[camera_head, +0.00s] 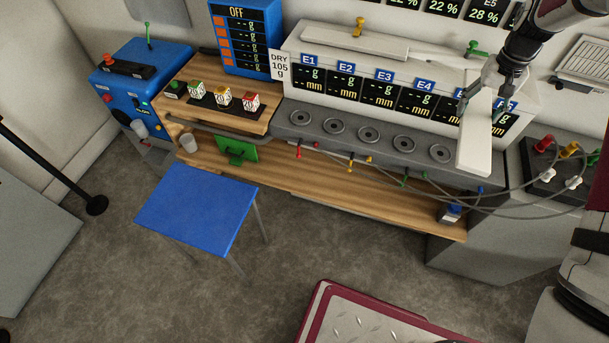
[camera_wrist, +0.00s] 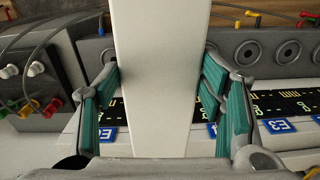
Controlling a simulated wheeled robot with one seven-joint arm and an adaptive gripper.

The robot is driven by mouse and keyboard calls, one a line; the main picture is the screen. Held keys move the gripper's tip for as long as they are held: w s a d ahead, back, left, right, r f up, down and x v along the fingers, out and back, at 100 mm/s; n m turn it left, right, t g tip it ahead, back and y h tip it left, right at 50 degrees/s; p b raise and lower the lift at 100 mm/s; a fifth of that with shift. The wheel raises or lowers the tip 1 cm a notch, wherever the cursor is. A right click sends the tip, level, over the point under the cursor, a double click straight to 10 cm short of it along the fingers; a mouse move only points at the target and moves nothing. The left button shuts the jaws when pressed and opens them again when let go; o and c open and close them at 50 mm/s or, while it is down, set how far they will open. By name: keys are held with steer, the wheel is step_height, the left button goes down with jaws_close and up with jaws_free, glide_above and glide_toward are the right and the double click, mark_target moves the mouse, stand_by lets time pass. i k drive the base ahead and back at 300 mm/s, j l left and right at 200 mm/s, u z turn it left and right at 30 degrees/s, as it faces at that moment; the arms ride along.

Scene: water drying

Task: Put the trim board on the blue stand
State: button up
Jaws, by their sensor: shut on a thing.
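The trim board is a long flat white board (camera_head: 476,135), hanging in front of the right end of the measuring bench in the head view. My gripper (camera_head: 483,98) is shut on it near its upper part. In the wrist view the white board (camera_wrist: 160,75) runs between the green finger pads of my gripper (camera_wrist: 160,100), and its far end leaves the top of the picture. The blue stand (camera_head: 198,208) is a low blue-topped stool on the floor at left, with a bare top. The board is well to the right of the stand.
The bench (camera_head: 370,135) with round sensor plates and E-labelled displays lies behind the board. Cables run from a plug box (camera_head: 560,165) at right. A red-edged platform (camera_head: 365,325) lies at the bottom. Open floor lies between stand and platform.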

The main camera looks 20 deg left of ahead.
mark_target(203, 206)
steer(key=i+l+u, duration=0.1)
steer(key=u, duration=0.4)
steer(key=i+l+u, duration=0.1)
steer(key=u, duration=0.35)
steer(key=l+u, duration=0.1)
steer(key=u, duration=0.4)
steer(key=i+l+u, duration=0.1)
steer(key=u, duration=0.25)
steer(key=i+l+u, duration=0.1)
steer(key=u, duration=0.25)
steer(key=l+u, duration=0.1)
steer(key=u, duration=0.25)
